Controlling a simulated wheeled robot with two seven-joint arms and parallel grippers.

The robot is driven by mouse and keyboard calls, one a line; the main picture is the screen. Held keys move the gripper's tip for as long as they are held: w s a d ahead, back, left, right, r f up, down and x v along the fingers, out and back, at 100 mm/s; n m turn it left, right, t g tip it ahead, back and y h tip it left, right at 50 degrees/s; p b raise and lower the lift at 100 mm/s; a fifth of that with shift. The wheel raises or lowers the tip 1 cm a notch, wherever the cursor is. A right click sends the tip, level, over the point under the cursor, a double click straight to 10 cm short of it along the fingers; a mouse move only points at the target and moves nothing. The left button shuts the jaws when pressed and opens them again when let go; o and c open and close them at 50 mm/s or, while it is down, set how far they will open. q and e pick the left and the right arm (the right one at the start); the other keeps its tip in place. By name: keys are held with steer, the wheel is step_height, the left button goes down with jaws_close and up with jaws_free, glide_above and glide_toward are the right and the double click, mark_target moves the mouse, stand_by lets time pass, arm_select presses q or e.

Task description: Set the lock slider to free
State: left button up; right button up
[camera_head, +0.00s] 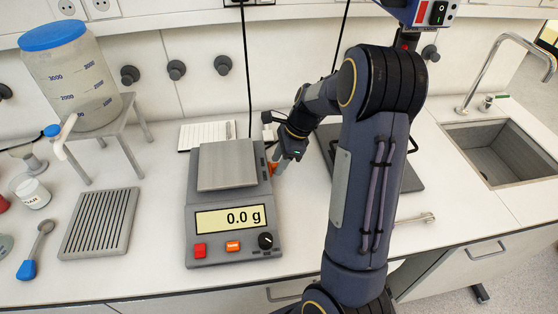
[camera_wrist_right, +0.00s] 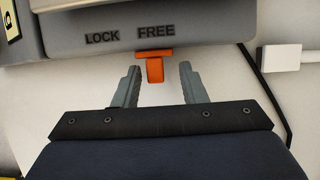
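The digital balance (camera_head: 231,214) stands on the bench in the head view and its display reads 0.0 g. Its orange lock slider (camera_wrist_right: 155,66) is under the word FREE on the balance's side in the right wrist view, to the right of the word LOCK. In the head view only a bit of orange shows beside my gripper. My right gripper (camera_wrist_right: 157,85) is open, with one finger on each side of the slider's tab and a gap to both. In the head view it is at the balance's right side (camera_head: 276,167). My left gripper is not in view.
A clear tank with a blue lid (camera_head: 69,80) stands on a grey stand at the back left. A slotted rack (camera_head: 100,223) and a blue-handled spoon (camera_head: 36,250) lie left of the balance. A notepad (camera_head: 207,133) is behind it. A sink (camera_head: 500,150) is at the right.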

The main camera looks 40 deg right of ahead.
steer(key=v, duration=0.7)
steer(key=shift+r, duration=0.2)
